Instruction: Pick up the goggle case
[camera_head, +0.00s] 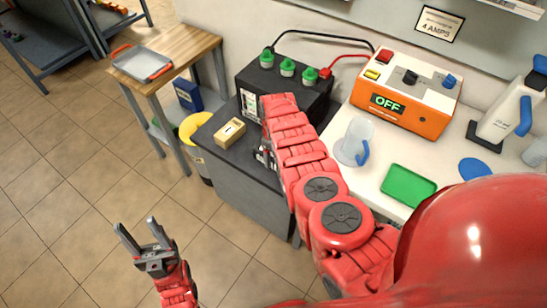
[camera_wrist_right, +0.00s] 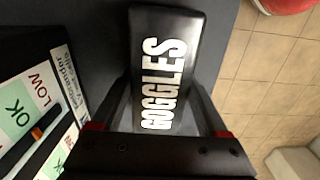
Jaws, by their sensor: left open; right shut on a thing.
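The goggle case (camera_wrist_right: 165,70) is a black case with white "GOGGLES" lettering, seen in the right wrist view between my right gripper's fingers. My right gripper (camera_wrist_right: 162,90) is shut on it, with one finger along each side. In the head view my right gripper (camera_head: 264,155) is at the dark cabinet top, partly covered by my arm. I cannot make out the case there, nor tell whether it is clear of the surface. My left gripper (camera_head: 137,226) is open and empty over the floor at lower left.
The dark cabinet (camera_head: 250,195) holds a yellow box (camera_head: 229,132) and a black battery (camera_head: 310,92) with green caps. To the right, the white counter holds an orange charger (camera_head: 408,92), a clear jug (camera_head: 354,142) and a green tray (camera_head: 408,185). A wooden table (camera_head: 180,50) stands left.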

